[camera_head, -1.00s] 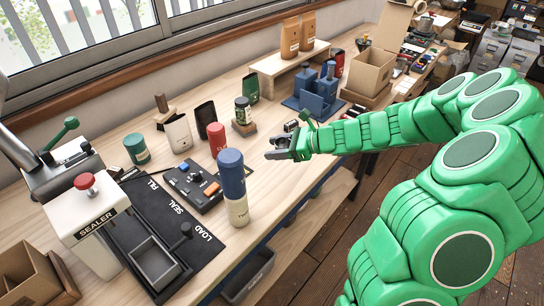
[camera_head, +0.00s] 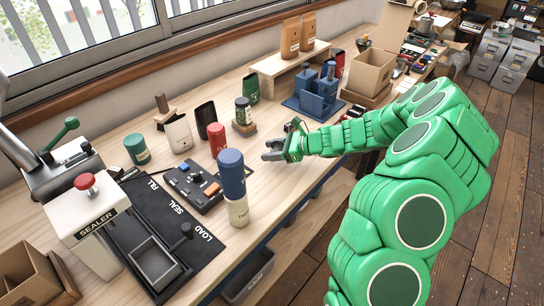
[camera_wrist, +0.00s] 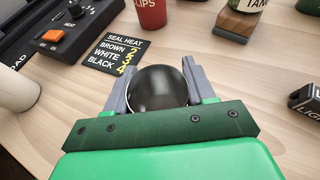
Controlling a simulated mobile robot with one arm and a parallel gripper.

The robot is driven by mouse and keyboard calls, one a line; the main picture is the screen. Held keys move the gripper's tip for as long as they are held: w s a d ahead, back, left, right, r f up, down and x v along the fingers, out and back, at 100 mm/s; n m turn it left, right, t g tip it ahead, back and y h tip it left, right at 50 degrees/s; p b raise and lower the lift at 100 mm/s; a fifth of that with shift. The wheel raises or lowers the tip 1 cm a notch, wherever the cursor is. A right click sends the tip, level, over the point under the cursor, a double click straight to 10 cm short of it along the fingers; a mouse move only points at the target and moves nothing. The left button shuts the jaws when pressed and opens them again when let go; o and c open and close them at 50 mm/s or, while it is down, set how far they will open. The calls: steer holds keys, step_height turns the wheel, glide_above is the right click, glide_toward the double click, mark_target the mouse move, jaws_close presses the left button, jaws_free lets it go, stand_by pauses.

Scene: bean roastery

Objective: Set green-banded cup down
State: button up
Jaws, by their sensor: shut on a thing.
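My gripper (camera_head: 274,151) is low over the bench at the bench's front side, right of the red cup. In the wrist view its two grey fingers (camera_wrist: 157,88) are shut around a round, dark, shiny cup (camera_wrist: 158,88), seen from above. No green band shows on it, as the fingers and gripper body hide its side. In the head view the held cup is too small to make out clearly. I cannot tell whether its base touches the bench (camera_wrist: 225,85).
Near the gripper stand a red cup marked CLIPS (camera_wrist: 151,14), a jar on a wooden block (camera_wrist: 237,22) and a black SEAL HEAT card (camera_wrist: 113,54). A LIGHT-labelled block (camera_wrist: 305,98) lies right. A blue-topped canister (camera_head: 232,175) stands front left.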

steer(key=shift+f, duration=1.35)
steer(key=shift+f, duration=0.1)
steer(key=o, duration=1)
